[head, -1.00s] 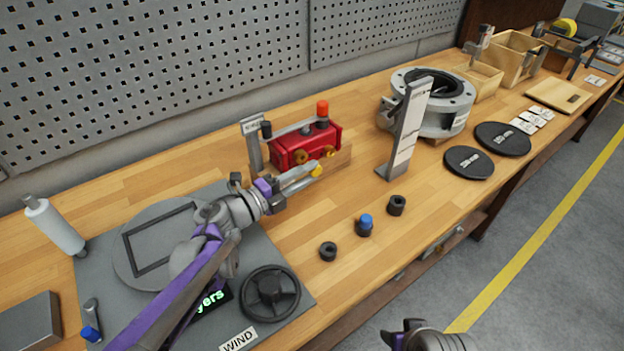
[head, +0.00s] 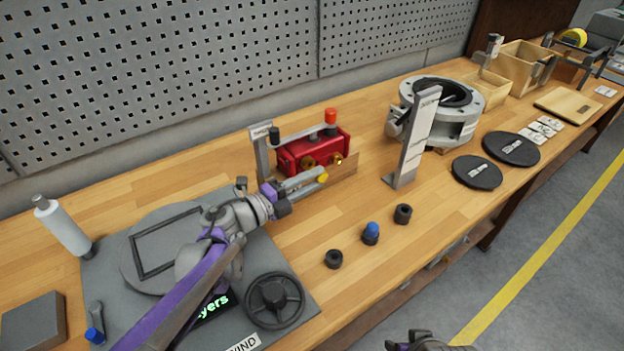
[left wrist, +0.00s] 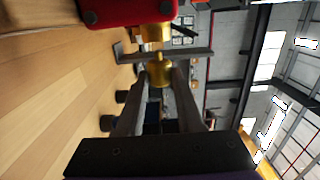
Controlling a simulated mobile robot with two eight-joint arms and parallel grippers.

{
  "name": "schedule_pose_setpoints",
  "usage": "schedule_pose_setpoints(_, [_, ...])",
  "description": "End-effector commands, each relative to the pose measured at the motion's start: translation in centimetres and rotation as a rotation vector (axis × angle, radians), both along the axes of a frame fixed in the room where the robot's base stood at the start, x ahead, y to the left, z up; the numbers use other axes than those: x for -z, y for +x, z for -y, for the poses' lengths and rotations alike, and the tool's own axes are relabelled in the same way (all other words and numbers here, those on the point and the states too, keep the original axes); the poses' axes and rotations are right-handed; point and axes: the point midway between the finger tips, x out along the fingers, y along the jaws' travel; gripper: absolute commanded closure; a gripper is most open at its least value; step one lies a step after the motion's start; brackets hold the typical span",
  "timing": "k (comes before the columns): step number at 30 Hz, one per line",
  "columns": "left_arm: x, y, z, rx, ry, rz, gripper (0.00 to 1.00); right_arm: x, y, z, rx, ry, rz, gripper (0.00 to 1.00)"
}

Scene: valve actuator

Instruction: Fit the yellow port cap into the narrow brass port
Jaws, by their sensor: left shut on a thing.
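The red valve actuator (head: 314,148) sits on the bench, with two brass ports on its front, a left one (head: 307,162) and a right one (head: 337,159). My left gripper (head: 318,180) is shut on the yellow port cap (head: 323,177), held in front of and slightly below the right port. In the left wrist view the cap (left wrist: 160,74) sits between the fingertips, with a brass port (left wrist: 155,33) on the red body (left wrist: 125,12) just ahead. The cap looks close to this port but apart; the exact gap is unclear. My right gripper's fingertips are out of view.
A grey upright sign (head: 262,150) stands left of the actuator; a taller one (head: 412,140) stands right. Black caps (head: 334,259) (head: 403,214) and a blue-topped one (head: 371,232) stand in front. A handwheel (head: 275,300) lies on the grey mat (head: 105,275).

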Motion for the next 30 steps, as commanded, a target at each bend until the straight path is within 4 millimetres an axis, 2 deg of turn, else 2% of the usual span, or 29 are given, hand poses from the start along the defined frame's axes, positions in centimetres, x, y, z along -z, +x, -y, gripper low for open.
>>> schedule_pose_setpoints(30, [0.01,0.44,-0.32,0.000,0.000,0.000,1.00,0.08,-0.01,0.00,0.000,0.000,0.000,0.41])
